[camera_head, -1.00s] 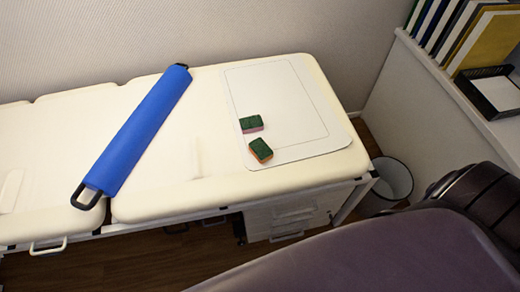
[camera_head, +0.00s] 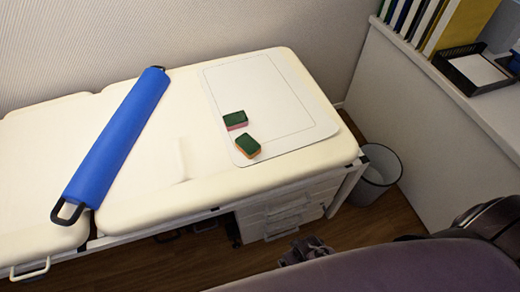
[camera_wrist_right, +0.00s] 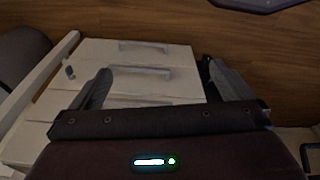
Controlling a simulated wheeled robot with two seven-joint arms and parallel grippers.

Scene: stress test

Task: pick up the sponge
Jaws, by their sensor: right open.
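Two sponges lie on a white mat (camera_head: 285,95) on the padded cream couch. One sponge (camera_head: 235,119) has a green top and a pink side. The other sponge (camera_head: 247,146), just in front of it, has a green top and an orange side. My right gripper (camera_head: 306,250) is low in front of the couch, below and to the right of the sponges and apart from them. In the right wrist view my right gripper (camera_wrist_right: 163,84) has its fingers wide apart with nothing between them. No sponge shows in that view. My left gripper is not in view.
A blue roll (camera_head: 115,145) with black end handles lies across the couch (camera_head: 150,205). A white drawer unit (camera_head: 285,210) stands under it. A waste bin (camera_head: 377,175) stands on the floor at right. A ledge with binders and a black tray (camera_head: 475,68) is at upper right.

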